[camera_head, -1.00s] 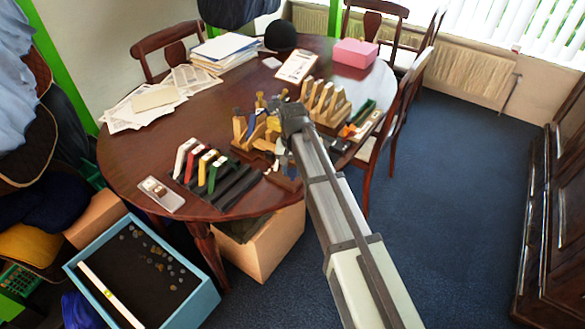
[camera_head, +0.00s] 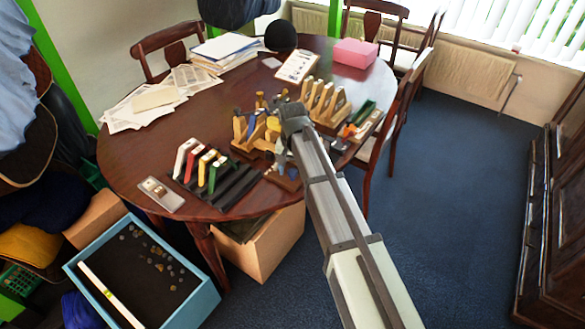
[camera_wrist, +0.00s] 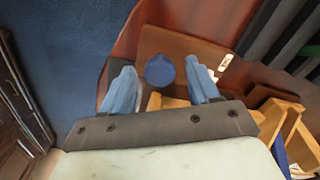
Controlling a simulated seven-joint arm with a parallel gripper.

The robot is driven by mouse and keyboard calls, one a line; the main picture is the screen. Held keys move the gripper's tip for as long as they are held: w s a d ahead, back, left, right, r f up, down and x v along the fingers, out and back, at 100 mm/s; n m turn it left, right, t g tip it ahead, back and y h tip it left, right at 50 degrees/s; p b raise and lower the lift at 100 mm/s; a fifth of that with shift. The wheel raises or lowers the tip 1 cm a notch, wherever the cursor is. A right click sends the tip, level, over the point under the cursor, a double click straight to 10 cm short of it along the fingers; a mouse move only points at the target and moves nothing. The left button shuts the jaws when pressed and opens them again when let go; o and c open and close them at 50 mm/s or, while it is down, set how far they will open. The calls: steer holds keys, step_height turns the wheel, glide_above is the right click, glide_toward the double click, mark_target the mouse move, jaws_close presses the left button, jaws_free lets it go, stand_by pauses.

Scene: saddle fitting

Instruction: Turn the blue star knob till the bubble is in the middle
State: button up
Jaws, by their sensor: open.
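The blue knob (camera_wrist: 159,70) shows in the wrist view as a dark blue round shape above a brown wooden board (camera_wrist: 185,45). My gripper (camera_wrist: 159,66) is open, with one pale blue finger on each side of the knob. Gaps show between the knob and both fingers. A small pale piece with dark marks (camera_wrist: 225,61) lies at the board's right edge; it may be the level, but I cannot make out a bubble. In the head view my gripper's end is over the front of the round table (camera_head: 140,130), and the knob is hard to make out there.
Wooden uprights (camera_head: 325,100) stand behind my gripper. A dark rack with coloured pieces (camera_head: 215,180) is to the left, beside a small grey plate (camera_head: 161,194). Papers and a pink box (camera_head: 354,53) are farther back.

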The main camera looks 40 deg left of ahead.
mark_target(293, 171)
step_height(293, 171, up, 14)
stand_by(0.6)
steer(key=shift+f, duration=0.1)
stand_by(0.4)
